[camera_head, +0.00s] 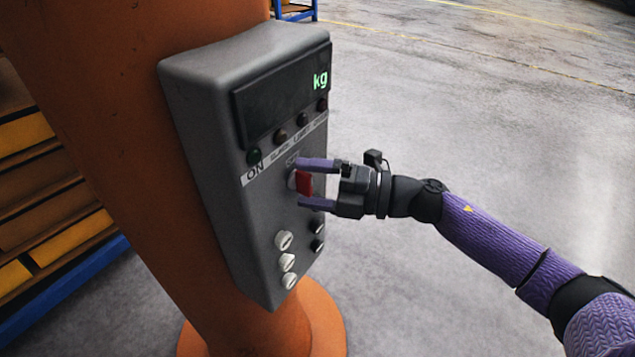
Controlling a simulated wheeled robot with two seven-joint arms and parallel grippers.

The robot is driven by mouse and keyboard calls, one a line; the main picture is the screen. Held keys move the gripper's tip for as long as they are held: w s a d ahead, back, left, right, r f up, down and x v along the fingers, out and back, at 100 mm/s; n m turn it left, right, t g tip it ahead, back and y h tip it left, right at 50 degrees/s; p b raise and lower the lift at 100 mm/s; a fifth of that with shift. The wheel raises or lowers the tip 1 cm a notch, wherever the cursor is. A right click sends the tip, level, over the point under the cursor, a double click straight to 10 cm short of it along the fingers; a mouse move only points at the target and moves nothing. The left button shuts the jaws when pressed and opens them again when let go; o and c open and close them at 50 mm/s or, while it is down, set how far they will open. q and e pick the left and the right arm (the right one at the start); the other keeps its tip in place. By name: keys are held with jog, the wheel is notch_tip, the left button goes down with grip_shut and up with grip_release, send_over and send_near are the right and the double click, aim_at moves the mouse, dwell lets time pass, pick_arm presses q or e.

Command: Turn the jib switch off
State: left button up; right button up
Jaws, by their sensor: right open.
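A grey control box (215,130) is mounted on an orange column. A red switch (304,182) sits in the middle of its face, below a row of small lamps and a label strip reading "ON" at its left end. My right gripper (318,184) is open, with one purple finger above the red switch and one below it. I cannot tell whether the fingers touch the switch. The dark display (280,100) shows a green "kg". My left gripper is not in view.
The orange column (120,120) stands behind the box on a round base (325,318). White knobs (284,240) and dark knobs sit low on the box. A shelf with yellow bins (60,235) stands at left. The grey floor at right is clear.

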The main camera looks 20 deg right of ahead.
jog(key=b+v, duration=0.2)
jog(key=v, duration=0.8)
jog(key=shift+w+f, duration=0.1)
